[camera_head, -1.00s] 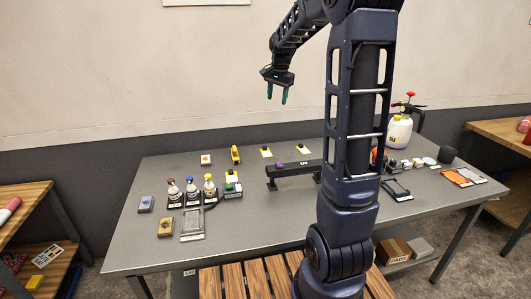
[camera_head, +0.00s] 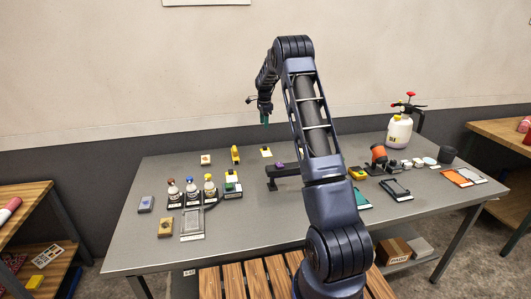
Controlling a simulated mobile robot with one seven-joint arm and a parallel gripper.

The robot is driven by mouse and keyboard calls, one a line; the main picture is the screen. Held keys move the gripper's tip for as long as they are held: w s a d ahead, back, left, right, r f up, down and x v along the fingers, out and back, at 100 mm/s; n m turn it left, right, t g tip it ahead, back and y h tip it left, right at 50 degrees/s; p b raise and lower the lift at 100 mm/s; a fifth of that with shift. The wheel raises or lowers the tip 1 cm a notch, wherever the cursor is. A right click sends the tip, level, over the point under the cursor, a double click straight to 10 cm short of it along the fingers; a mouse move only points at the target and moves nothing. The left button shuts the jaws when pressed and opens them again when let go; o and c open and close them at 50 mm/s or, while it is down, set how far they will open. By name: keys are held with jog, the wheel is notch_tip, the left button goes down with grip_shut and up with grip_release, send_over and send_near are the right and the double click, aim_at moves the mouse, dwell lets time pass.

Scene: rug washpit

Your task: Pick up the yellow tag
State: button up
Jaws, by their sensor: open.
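My gripper (camera_head: 265,117) hangs in the air above the back of the grey table, its green fingertips pointing down. It is open and empty, seen nearly edge-on, and touches nothing. Below it, a small pale yellow, flat piece with a dark spot (camera_head: 266,152) lies near the table's back edge; it may be the yellow tag, but it is too small to be sure. A brighter yellow upright object (camera_head: 235,154) stands to its left. My arm hides part of the table right of the pale piece.
On the grey table (camera_head: 150,230), several capped bottles (camera_head: 191,190) stand at left. A dark raised bar (camera_head: 283,171) is near the middle. At right are an orange-and-black tool (camera_head: 378,154), a yellow-and-black box (camera_head: 357,173) and a white sprayer (camera_head: 399,133).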

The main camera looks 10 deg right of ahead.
jog(key=m, duration=0.1)
send_over(264, 147)
notch_tip(264, 147, down, 5)
jog(key=shift+w+a+f, duration=0.1)
jog(key=shift+w+f, duration=0.05)
jog(key=shift+f, duration=5.45)
jog(key=c, duration=1)
jog(key=shift+c, duration=0.2)
jog(key=shift+r, duration=0.1)
